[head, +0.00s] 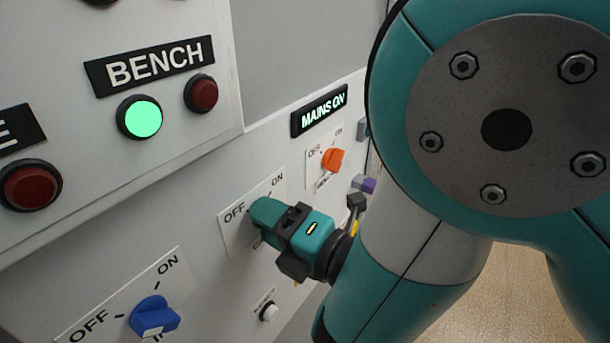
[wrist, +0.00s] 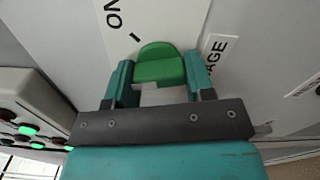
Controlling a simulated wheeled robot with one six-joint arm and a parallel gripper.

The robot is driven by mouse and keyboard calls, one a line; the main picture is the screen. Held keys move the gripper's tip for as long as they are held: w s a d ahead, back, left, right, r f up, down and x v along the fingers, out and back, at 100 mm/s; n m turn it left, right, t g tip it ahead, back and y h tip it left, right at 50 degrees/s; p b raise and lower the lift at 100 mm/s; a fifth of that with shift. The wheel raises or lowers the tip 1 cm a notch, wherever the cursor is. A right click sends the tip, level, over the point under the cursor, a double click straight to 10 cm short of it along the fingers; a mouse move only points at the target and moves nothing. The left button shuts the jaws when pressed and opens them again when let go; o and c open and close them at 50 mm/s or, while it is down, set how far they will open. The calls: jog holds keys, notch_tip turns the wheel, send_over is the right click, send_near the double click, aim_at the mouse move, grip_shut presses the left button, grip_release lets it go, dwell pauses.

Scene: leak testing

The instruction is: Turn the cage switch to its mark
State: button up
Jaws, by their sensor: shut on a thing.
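The cage switch is a green knob (wrist: 158,66) in the wrist view, on a white plate with "ON" and a tick mark up and left of it. A label ending in "AGE" (wrist: 215,55) sits to its right. My gripper (wrist: 160,80) is shut on the knob, one teal finger on each side. In the head view my gripper (head: 270,213) is at the middle OFF/ON plate (head: 235,220) and hides the knob. "OFF" shows to its left and "ON" above it. I cannot tell exactly where the knob points.
A blue switch (head: 153,316) is at the lower left and an orange switch (head: 332,160) at the upper right. A white button (head: 269,312) sits below my gripper. A box with a lit green BENCH lamp (head: 139,117) and red buttons stands out at the upper left.

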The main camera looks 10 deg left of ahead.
jog(key=shift+f+n+b, duration=0.1)
jog(key=shift+n+b, duration=0.55)
jog(key=shift+n, duration=0.55)
jog(key=n, duration=0.2)
jog(key=shift+n+b, duration=0.3)
jog(key=shift+b, duration=0.05)
jog(key=o, duration=1.4)
